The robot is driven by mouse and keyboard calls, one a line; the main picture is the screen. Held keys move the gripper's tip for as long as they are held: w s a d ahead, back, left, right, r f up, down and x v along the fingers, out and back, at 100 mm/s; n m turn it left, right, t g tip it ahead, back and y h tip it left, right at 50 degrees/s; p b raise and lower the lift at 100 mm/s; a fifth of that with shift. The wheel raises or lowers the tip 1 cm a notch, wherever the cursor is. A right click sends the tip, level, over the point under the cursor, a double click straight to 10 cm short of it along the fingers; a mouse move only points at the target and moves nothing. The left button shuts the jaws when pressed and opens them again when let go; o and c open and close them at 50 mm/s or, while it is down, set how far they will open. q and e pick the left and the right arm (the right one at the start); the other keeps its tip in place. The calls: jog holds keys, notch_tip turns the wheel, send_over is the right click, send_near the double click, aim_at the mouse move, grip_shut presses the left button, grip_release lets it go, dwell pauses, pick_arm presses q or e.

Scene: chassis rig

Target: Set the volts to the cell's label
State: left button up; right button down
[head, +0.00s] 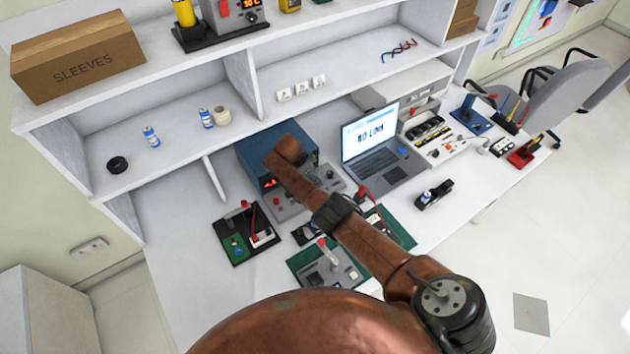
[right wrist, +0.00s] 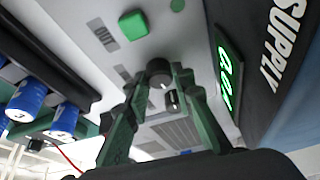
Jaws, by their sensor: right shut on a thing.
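The blue power supply (head: 258,150) stands at the back middle of the bench. In the right wrist view its side (right wrist: 285,50) carries the word SUPPLY, and its green display (right wrist: 228,80) is lit but too slanted to read surely. My right gripper (right wrist: 157,76) is shut on a dark round knob (right wrist: 159,70) on the grey panel. A smaller dark knob (right wrist: 172,101) and a green button (right wrist: 133,25) are close by. My left gripper is out of view.
A laptop (head: 382,150) stands right of the supply. A black board with a red lead (head: 248,232) and a green mat (head: 312,262) lie in front. Shelves (head: 330,75) overhang the back. The bench's front left is clear.

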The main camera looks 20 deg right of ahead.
jog(key=shift+d, duration=0.15)
jog(key=c, duration=1.7)
grip_release()
jog(key=shift+o, duration=0.2)
jog(key=shift+a+r, duration=0.4)
jog(key=shift+r, duration=0.15)
jog(key=v, duration=1)
jog(key=shift+r, duration=0.4)
